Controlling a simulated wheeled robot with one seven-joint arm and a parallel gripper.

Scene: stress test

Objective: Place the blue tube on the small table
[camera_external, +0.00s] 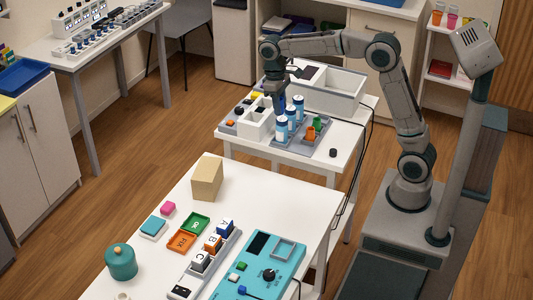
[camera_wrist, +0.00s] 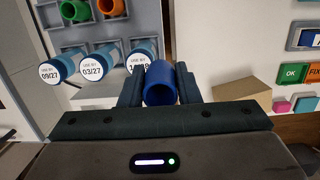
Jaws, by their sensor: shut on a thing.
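The blue tube (camera_wrist: 160,88) is between the two fingers of my gripper (camera_wrist: 159,80) in the wrist view, its open end facing the camera. In the external view my gripper (camera_external: 277,106) points down over the small white table (camera_external: 348,128), beside the white-capped blue tubes. The held tube is mostly hidden there by the fingers and arm. Whether its lower end touches anything cannot be told.
A grey rack (camera_external: 296,146) holds several labelled blue tubes (camera_external: 281,128), a green tube (camera_external: 317,123) and an orange tube (camera_external: 311,134). A white bin (camera_external: 340,95) stands behind. A larger white table (camera_external: 262,203) with a tan block (camera_external: 206,180) is nearer.

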